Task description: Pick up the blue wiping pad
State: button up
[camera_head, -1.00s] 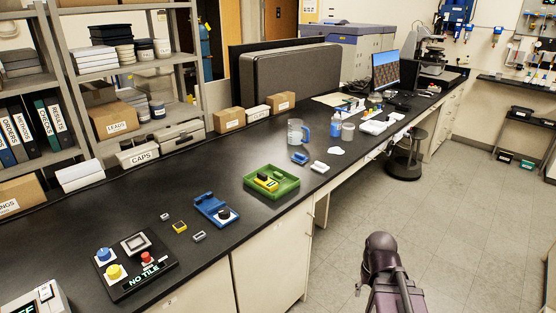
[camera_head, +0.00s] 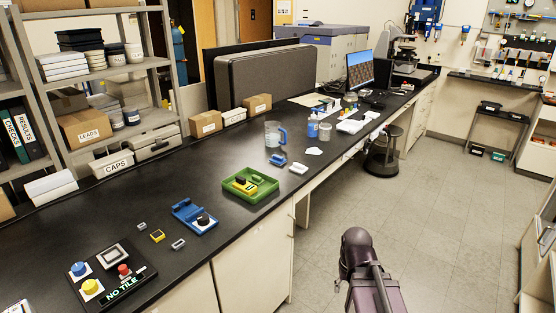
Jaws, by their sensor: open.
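A small blue block (camera_head: 277,160), which looks like the blue wiping pad, lies on the black bench top near its front edge. It is just in front of a clear jug with a blue handle (camera_head: 273,134). A small white block (camera_head: 299,168) lies close to its right, apart from it. Part of my dark arm shows at the bottom right, over the floor and away from the bench objects. My gripper's fingers do not show.
A green tray (camera_head: 264,190) with a yellow and black item, a blue fixture (camera_head: 195,216) and a control panel (camera_head: 108,272) stand nearer on the bench. Bottles stand farther back. A dark stool (camera_head: 383,155) stands at the bench. The floor at right is clear.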

aim_at(279, 161)
jog(key=i, duration=1.6)
jog(key=u, duration=0.05)
